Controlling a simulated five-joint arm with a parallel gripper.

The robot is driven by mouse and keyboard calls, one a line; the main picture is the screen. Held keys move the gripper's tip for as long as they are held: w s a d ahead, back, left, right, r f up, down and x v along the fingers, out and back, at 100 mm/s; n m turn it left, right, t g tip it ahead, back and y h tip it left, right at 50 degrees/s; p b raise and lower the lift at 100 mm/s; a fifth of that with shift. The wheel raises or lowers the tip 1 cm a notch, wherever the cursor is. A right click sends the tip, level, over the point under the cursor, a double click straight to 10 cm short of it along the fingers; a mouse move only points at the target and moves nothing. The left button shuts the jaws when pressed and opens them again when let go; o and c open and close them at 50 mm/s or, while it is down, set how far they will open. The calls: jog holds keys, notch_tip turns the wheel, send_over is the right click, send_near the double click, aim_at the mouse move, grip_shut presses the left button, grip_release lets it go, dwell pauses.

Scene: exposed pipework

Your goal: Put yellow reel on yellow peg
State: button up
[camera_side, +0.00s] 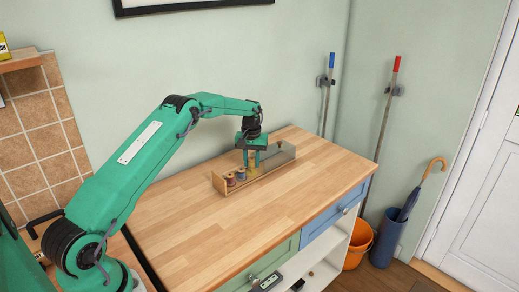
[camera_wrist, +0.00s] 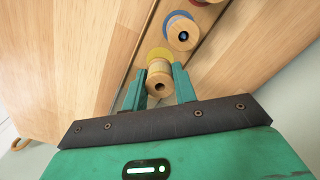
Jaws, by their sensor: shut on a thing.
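My gripper (camera_wrist: 160,88) has its green fingers on both sides of the yellow reel (camera_wrist: 160,76), a pale wooden spool, and is shut on it. In the side view my gripper (camera_side: 252,162) points down into a long wooden rack (camera_side: 218,183), with the yellow reel (camera_side: 253,171) low between the fingers. A yellow round patch (camera_wrist: 158,53) shows just beyond the reel in the wrist view. The yellow peg itself is hidden. I cannot tell whether the reel is fully seated or slightly raised.
In the rack, a reel with a blue rim (camera_wrist: 182,32) and one with a red rim (camera_wrist: 203,2) stand beside the yellow reel. A clear panel (camera_side: 281,156) runs along the rack. The wooden worktop (camera_side: 215,235) in front is clear.

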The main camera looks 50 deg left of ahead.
jog(key=o, duration=1)
jog(key=shift+f, duration=0.1)
notch_tip(320, 180, up, 8)
jog(key=shift+f, duration=0.15)
jog(key=shift+r, duration=0.2)
